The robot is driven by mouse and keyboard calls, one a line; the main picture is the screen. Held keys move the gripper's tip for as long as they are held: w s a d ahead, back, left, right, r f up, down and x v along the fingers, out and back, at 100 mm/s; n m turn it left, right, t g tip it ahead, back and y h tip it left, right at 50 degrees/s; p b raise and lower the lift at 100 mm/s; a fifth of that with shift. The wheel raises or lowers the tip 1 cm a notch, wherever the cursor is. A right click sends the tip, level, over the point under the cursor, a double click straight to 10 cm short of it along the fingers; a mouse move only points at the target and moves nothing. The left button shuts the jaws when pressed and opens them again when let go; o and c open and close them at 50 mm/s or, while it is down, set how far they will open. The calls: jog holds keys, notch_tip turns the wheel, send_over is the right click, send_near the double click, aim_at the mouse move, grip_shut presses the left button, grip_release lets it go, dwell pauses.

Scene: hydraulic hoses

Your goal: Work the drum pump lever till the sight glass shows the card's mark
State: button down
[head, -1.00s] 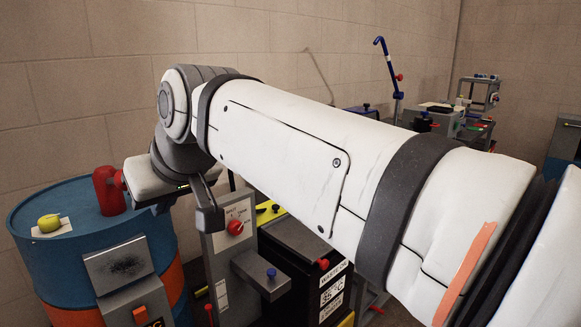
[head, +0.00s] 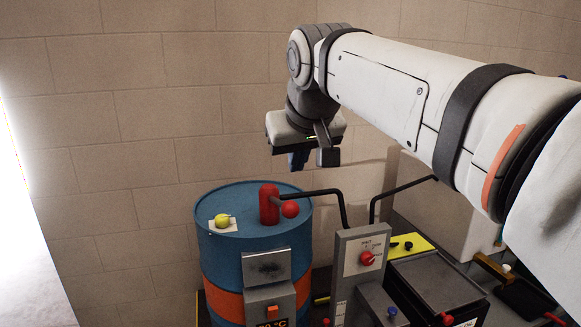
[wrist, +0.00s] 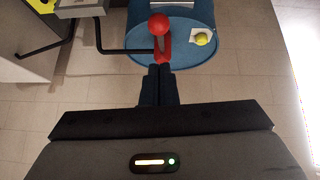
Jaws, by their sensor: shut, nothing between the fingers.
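A blue drum (head: 222,258) with an orange band stands against the wall. On its top is a red pump body (head: 268,204) with a short lever ending in a red ball knob (head: 290,209). My gripper (head: 298,160) points down above the drum, clear of the knob. In the wrist view its dark fingers (wrist: 158,86) are together and empty, with the red knob (wrist: 158,24) and pump beyond them. A white card (head: 222,226) on the drum top carries a yellow-green round object (head: 222,220). I cannot make out a sight glass or a mark.
A dark bin (head: 436,282) stands to the right.

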jog(key=r, duration=0.1)
jog(key=r+p, duration=0.1)
jog(key=w+a+r, duration=0.1)
jog(key=shift+a+r, duration=0.1)
jog(key=shift+r, duration=0.1)
jog(key=shift+f, duration=0.1)
send_over(290, 207)
jog(key=f, duration=0.5)
jog(key=w+f+p, duration=0.1)
jog(key=f, duration=0.2)
jog(key=shift+a+f, duration=0.15)
jog(key=shift+a, duration=0.25)
jog(key=shift+s+d+f, duration=0.15)
jog(key=shift+s+f, duration=0.05)
jog(key=shift+f, duration=0.4)
jog(key=shift+s+d+f, duration=0.1)
jog(key=shift+s+f, duration=0.05)
jog(key=shift+f, duration=0.4)
jog(key=shift+d+f, duration=0.1)
jog(key=shift+f, duration=0.55)
jog(key=shift+s, duration=0.1)
